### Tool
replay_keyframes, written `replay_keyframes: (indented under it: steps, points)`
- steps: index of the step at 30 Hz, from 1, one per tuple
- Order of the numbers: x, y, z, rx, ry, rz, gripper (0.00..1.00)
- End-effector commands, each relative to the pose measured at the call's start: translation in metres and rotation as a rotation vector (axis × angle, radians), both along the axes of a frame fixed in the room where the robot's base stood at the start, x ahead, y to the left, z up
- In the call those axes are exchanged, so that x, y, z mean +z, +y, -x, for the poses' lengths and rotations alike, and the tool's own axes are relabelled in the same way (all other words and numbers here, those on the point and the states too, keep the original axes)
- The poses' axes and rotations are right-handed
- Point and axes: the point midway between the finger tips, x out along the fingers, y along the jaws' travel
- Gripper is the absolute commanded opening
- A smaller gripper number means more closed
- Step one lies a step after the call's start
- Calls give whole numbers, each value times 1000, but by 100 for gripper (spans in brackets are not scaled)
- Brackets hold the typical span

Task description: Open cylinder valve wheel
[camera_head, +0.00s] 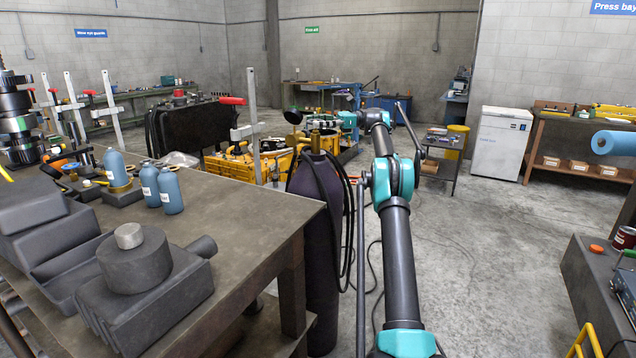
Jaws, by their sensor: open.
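A tall dark purple gas cylinder (320,270) stands upright beside the workbench, with black hoses hanging on its right side. Its brass-coloured valve (316,146) is at the top, with a dark round part (294,117) above and to the left. I cannot tell whether that part is the valve wheel or a gauge. My teal and black arm rises from the bottom and bends left towards the cylinder top. My gripper (326,123) is open, small in view, close to the valve area. Whether it touches anything is unclear.
The workbench (255,215) on the left holds blue bottles (170,190) and grey metal housings (150,290). A cart (442,160) and white cabinet (499,145) stand farther back. The floor to the right is mostly clear.

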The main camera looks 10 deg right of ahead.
Motion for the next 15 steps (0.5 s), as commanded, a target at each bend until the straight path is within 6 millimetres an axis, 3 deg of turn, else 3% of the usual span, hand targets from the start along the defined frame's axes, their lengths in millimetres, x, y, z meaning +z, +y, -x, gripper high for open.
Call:
replay_keyframes:
  steps: [15]
  points:
    - [0, 0, 1, -205, 0, 0, 81]
